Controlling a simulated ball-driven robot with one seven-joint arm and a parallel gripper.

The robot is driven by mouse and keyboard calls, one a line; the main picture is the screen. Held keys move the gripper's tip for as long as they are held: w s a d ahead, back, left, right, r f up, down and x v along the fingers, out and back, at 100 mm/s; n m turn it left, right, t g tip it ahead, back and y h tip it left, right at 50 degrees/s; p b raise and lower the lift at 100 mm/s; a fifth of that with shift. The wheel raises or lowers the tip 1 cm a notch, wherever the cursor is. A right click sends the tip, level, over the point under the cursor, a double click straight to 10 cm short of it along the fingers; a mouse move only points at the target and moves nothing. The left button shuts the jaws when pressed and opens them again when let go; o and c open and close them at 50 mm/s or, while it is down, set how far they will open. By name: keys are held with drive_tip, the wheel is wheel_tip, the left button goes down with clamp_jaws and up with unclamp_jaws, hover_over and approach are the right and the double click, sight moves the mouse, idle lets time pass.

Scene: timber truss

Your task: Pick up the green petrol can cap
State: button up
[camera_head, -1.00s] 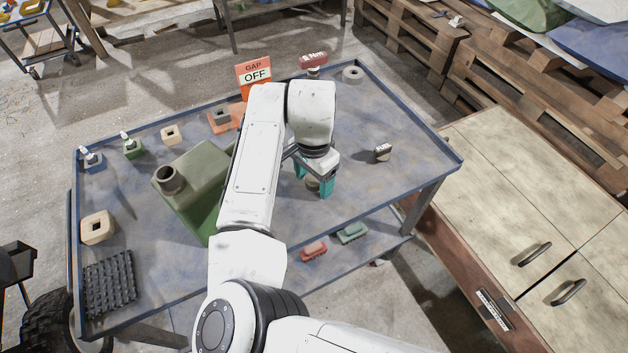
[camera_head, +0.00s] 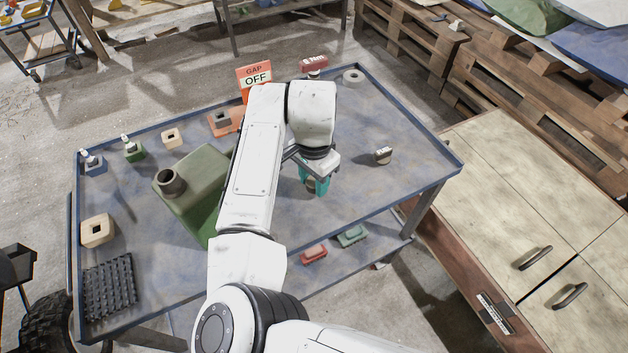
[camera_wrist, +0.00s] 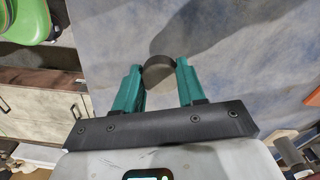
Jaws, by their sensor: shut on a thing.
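The cap (camera_wrist: 159,70) is a dark, greyish round piece between my fingertips in the wrist view. In the head view it shows only as a small bit low between the fingers, at the table top. My gripper (camera_head: 315,187) has teal fingers and points down; it is shut on the cap, one finger on each side. I cannot tell whether the cap still touches the table. The green petrol can (camera_head: 208,180) stands left of my arm, its open round neck (camera_head: 171,182) toward the left; my arm hides part of it.
The blue table (camera_head: 375,200) has a raised rim. A small tagged part (camera_head: 383,155) stands to the right of my gripper. A grey ring (camera_head: 353,76) and an orange GAP OFF sign (camera_head: 254,77) are at the back. A black ribbed mat (camera_head: 109,286) lies front left.

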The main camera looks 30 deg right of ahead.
drive_tip(key=shift+r, duration=0.4)
drive_tip(key=s+r, duration=1.1)
drive_tip(key=s, duration=0.3)
drive_tip(key=shift+d+r, duration=0.35)
